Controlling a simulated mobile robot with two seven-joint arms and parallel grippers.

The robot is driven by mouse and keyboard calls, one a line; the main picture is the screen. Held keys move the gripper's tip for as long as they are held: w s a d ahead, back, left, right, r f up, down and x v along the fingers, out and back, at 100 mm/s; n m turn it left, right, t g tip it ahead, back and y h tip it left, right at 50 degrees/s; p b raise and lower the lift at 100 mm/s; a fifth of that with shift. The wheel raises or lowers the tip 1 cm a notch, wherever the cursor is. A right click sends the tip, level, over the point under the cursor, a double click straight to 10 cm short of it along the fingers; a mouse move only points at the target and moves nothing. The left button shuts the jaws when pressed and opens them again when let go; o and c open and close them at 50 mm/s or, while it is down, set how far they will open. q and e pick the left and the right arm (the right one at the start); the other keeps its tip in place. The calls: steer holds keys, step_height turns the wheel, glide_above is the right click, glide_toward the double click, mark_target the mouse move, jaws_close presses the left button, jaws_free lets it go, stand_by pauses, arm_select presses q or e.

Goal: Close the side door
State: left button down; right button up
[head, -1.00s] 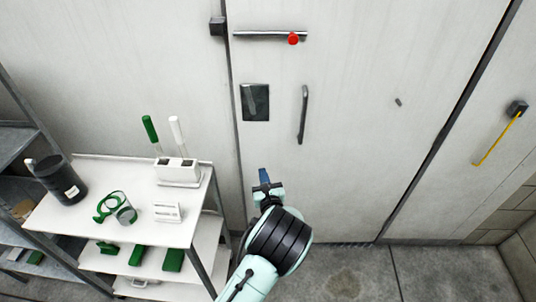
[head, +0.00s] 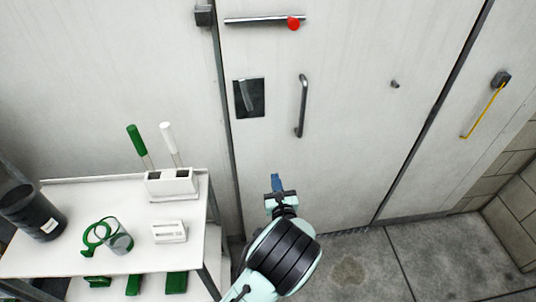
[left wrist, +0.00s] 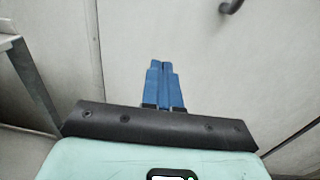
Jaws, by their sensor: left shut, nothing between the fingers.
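The side door (head: 345,130) is a tall whitish panel filling the middle of the head view. It appears flush with the wall, with dark seams down both sides. It has a grey vertical pull handle (head: 302,106), a dark recessed latch plate (head: 249,97) and a horizontal bar with a red knob (head: 262,20) near the top. My left gripper (head: 276,183) is shut and empty, in front of the door's lower part, below the handle. In the left wrist view its blue fingers (left wrist: 164,84) are together, with part of the handle (left wrist: 231,6) at the top edge. My right gripper is not in view.
A white shelf cart (head: 190,240) stands at the left, holding a dark canister (head: 32,212), a glass jug with a green handle (head: 118,237) and a white holder (head: 172,184). A yellow rod (head: 483,112) hangs on the right wall. The concrete floor at right (head: 440,255) is clear.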

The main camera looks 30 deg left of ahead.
mark_target(267, 147)
arm_select(q)
steer(key=b+x, duration=0.2)
steer(key=x, duration=1)
steer(key=shift+w+a+f, duration=0.1)
steer(key=shift+w+a, duration=0.05)
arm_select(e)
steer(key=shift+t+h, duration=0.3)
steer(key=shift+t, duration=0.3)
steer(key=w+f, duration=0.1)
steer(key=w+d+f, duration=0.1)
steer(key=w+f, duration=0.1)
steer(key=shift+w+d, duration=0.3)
arm_select(q)
steer(key=shift+a, duration=0.15)
